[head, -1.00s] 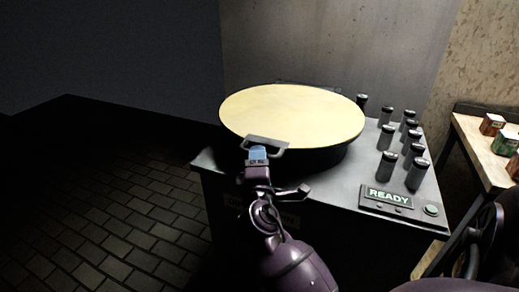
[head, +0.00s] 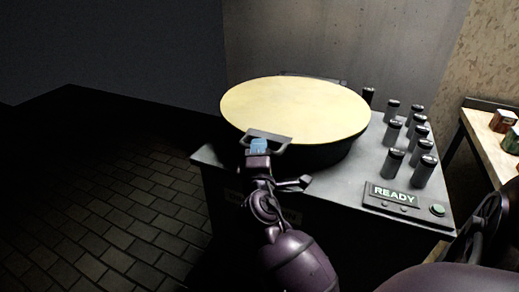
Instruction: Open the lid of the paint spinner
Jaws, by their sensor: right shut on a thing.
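The paint spinner (head: 225,168) is a dark grey cabinet with a round drum under a pale yellow lid (head: 295,106). The lid lies about level over the drum, and I cannot tell whether its front edge is raised. A grey handle (head: 279,141) sticks out from the lid's front edge. My right gripper (head: 259,146) is shut on this handle, with its bluish fingertips at the left part of the bar. The fingers hide part of the handle.
Several dark cylinders (head: 394,161) stand on the cabinet top, right of the lid. A panel (head: 394,196) reading "READY" has a green button (head: 437,210) beside it. A wooden table (head: 489,137) with small cans (head: 503,121) stands at right. The brick floor at left is clear.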

